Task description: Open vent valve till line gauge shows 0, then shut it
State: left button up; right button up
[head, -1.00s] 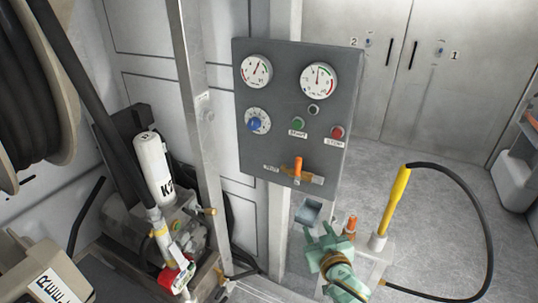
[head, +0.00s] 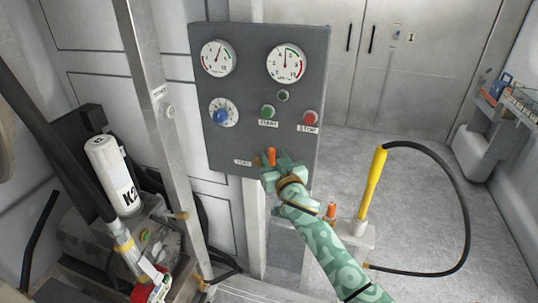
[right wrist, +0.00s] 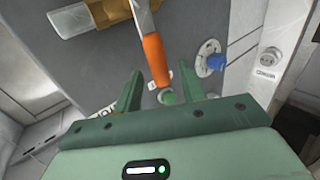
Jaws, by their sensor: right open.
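The vent valve's orange handle (head: 271,156) is at the bottom of the grey panel (head: 240,130), beside a VENT label. In the right wrist view the handle (right wrist: 154,58) sticks out from a brass valve body (right wrist: 105,12). My right gripper (head: 272,170) is open at the valve. Its fingers (right wrist: 163,76) show on either side of the handle's end; I cannot tell whether they touch it. Two round gauges, left (head: 217,58) and right (head: 287,63), have needles off their low ends. I cannot read which is the line gauge.
A blue knob (head: 221,116), green START button (head: 268,111) and red STOP button (head: 310,117) sit above the valve. A yellow-handled hose tool (head: 373,180) stands to the right. A metal post (head: 150,95) stands to the left.

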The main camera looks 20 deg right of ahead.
aim_at(273, 156)
jog(key=w+b, duration=0.1)
jog(key=w, duration=0.2)
jog(key=shift+f, duration=0.2)
jog(key=shift+w+r, duration=0.2)
jog(key=shift+w, duration=0.45)
grip_shut()
jog(key=shift+d, duration=0.1)
